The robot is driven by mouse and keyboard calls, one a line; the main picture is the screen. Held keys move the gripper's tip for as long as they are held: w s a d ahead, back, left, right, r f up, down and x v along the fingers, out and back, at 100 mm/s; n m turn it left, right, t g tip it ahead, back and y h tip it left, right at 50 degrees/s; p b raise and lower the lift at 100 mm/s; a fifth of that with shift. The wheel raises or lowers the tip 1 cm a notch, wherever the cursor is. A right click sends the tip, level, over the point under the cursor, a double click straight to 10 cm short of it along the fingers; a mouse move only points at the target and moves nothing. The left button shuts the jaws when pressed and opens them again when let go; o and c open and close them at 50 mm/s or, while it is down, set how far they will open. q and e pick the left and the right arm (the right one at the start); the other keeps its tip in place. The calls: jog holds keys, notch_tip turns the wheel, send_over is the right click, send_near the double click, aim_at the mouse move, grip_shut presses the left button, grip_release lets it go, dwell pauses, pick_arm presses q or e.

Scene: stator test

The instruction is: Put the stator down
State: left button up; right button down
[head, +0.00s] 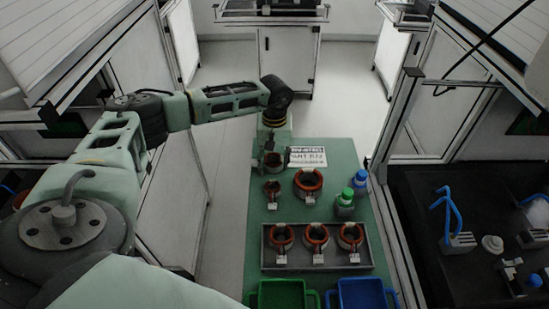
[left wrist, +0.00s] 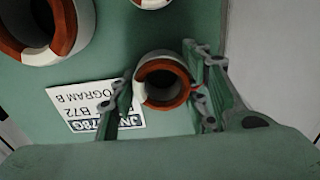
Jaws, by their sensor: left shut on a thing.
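My left gripper (head: 271,156) reaches over the far left corner of the green table. It is shut on a small stator, a white ring with a copper-coloured winding. In the left wrist view this stator (left wrist: 163,80) sits between the two fingers of the gripper (left wrist: 160,100), its open bore facing the camera. In the head view the held stator (head: 273,164) is partly hidden by the gripper. I cannot tell whether it touches the table. My right gripper is not in view.
A printed sign (head: 306,157) lies beside the held stator. Another small stator (head: 273,191) and a larger one (head: 309,182) stand nearer. Two capped bottles (head: 345,200) stand right. A grey tray (head: 334,263) holds three stators. Green (head: 281,294) and blue (head: 362,294) bins are in front.

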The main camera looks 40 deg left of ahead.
pick_arm(q)
jog(key=o, duration=1)
jog(key=shift+f, duration=0.15)
jog(key=o, duration=0.4)
jog(key=shift+o, duration=0.3)
